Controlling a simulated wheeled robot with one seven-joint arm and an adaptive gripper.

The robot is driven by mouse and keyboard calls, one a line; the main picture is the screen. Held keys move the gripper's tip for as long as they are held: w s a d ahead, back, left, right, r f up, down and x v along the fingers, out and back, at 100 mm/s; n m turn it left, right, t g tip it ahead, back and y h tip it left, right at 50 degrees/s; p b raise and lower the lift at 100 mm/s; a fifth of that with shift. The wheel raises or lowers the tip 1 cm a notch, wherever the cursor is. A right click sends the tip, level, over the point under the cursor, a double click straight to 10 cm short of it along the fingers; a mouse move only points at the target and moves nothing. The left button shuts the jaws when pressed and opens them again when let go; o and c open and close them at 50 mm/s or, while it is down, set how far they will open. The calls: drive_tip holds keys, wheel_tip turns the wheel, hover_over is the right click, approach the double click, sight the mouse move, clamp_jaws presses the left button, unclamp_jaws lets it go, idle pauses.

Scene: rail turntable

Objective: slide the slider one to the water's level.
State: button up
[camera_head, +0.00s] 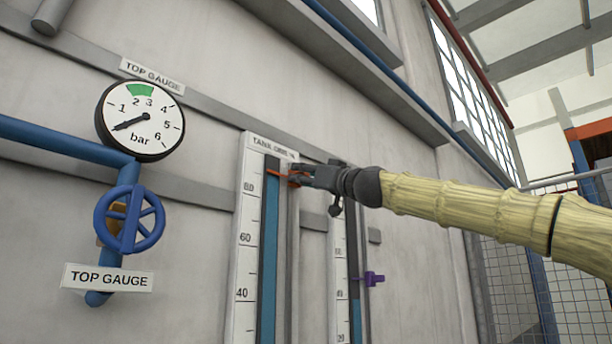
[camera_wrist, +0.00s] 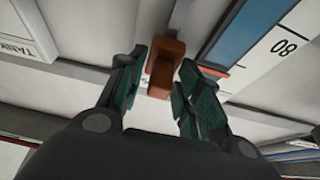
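Slider one is an orange-red block (camera_wrist: 165,68) with a thin red pointer on the tank one gauge (camera_head: 248,215). The gauge has a white scale and a blue water column (camera_head: 269,250) whose upper end turns dark grey above the 80 mark. The pointer (camera_head: 277,173) lies across the column at or very near the top of the blue. My gripper (camera_head: 300,177) is at the slider from the right. In the wrist view, its fingers (camera_wrist: 163,85) stand either side of the block, partly open, with a narrow light gap on the left; contact on the right is unclear.
A second gauge with a purple slider (camera_head: 373,279) stands right of tank one, below my arm. A round pressure gauge (camera_head: 140,120) and a blue valve wheel (camera_head: 129,219) on a blue pipe are at left. A grey ledge runs above the gauges.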

drive_tip(key=shift+w+a+f, duration=0.15)
drive_tip(key=shift+w+a, duration=0.05)
drive_tip(key=shift+w, duration=0.1)
drive_tip(key=shift+s+d, duration=0.25)
drive_tip(key=shift+s, duration=0.05)
drive_tip(key=v, duration=1.1)
drive_tip(key=shift+d+f, duration=0.1)
drive_tip(key=shift+f, duration=0.05)
